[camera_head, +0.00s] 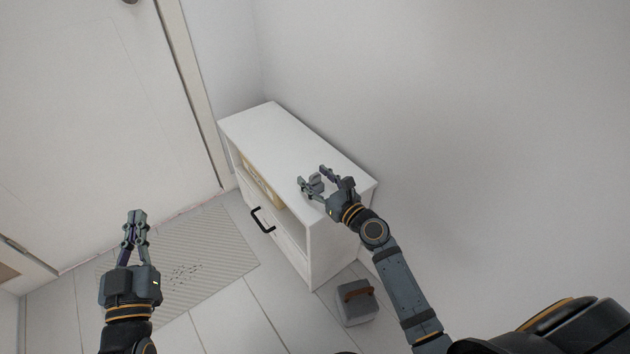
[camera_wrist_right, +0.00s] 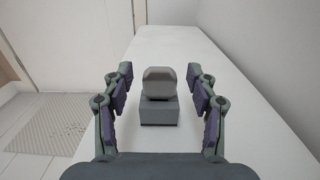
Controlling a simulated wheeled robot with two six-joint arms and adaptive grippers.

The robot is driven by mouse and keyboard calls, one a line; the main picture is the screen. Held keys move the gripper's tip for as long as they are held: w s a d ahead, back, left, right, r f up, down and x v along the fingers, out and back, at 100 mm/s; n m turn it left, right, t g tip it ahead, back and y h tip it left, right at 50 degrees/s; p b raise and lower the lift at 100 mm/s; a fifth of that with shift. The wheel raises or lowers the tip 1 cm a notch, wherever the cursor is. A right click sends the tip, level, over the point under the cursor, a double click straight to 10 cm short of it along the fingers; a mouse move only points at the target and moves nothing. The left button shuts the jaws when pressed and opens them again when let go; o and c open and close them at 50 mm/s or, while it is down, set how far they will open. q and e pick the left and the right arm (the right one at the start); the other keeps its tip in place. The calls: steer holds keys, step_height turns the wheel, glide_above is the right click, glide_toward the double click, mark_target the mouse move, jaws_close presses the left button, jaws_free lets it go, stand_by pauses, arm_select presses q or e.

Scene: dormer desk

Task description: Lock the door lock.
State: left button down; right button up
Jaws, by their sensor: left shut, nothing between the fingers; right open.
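The door lock (camera_wrist_right: 159,107) is a small grey block with a rounded knob (camera_wrist_right: 159,82) on top, standing on the white cabinet top. In the head view the lock (camera_head: 315,183) shows between the fingers of my right gripper (camera_head: 314,178). My right gripper is open, with one finger on each side of the lock and gaps showing in the right wrist view (camera_wrist_right: 160,95). Whether the fingertips touch it is not visible. My left gripper (camera_head: 138,214) is shut and empty, held over the floor mat at the left.
The white cabinet (camera_head: 262,128) stands against the wall, with a black drawer handle (camera_head: 262,220). A white door (camera_head: 90,110) is at the left. A grey box with a brown strap (camera_head: 356,303) sits on the floor. The far cabinet top is clear. A striped mat (camera_head: 215,235) lies before the door.

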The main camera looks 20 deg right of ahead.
steer(key=shift+w, duration=0.15)
steer(key=c, duration=1.1)
